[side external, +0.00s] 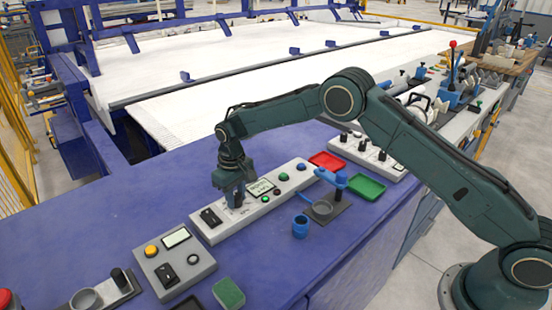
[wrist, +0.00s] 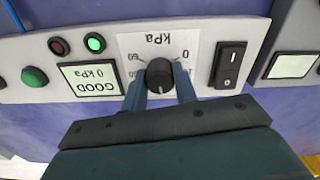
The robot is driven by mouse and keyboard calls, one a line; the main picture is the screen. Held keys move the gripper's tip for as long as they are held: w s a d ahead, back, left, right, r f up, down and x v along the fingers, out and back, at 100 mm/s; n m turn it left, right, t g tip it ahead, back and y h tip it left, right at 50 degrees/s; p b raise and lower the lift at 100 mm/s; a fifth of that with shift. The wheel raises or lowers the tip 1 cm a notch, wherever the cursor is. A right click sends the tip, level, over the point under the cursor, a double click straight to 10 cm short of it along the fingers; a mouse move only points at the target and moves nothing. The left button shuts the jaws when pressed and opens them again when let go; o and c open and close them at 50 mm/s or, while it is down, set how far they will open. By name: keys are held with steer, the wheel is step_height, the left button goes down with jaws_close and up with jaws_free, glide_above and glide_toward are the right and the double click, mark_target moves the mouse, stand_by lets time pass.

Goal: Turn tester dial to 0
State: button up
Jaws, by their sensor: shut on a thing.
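The tester dial (wrist: 159,72) is a black round knob on a white kPa scale plate, which appears upside down in the wrist view. My gripper (wrist: 160,84) is shut on the dial, with one blue-grey finger on each side of it. A pale line shows on the knob, but its exact reading is hard to tell. The tester display (wrist: 91,77) reads "GOOD 0 kPa".
A rocker switch (wrist: 230,65) sits beside the scale plate. A green lamp (wrist: 95,43) is lit; a red lamp (wrist: 59,46) looks dark. A blue cup (side external: 300,227), red tray (side external: 327,160) and green tray (side external: 366,187) stand right of the tester. The purple bench behind it is clear.

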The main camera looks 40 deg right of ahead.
steer(key=n, duration=0.7)
steer(key=shift+r, duration=0.1)
steer(key=n, duration=0.6)
steer(key=shift+n, duration=0.4)
steer(key=n, duration=0.8)
steer(key=shift+n, duration=0.4)
steer(key=shift+a, duration=0.1)
steer(key=o, duration=1)
steer(key=shift+c, duration=0.2)
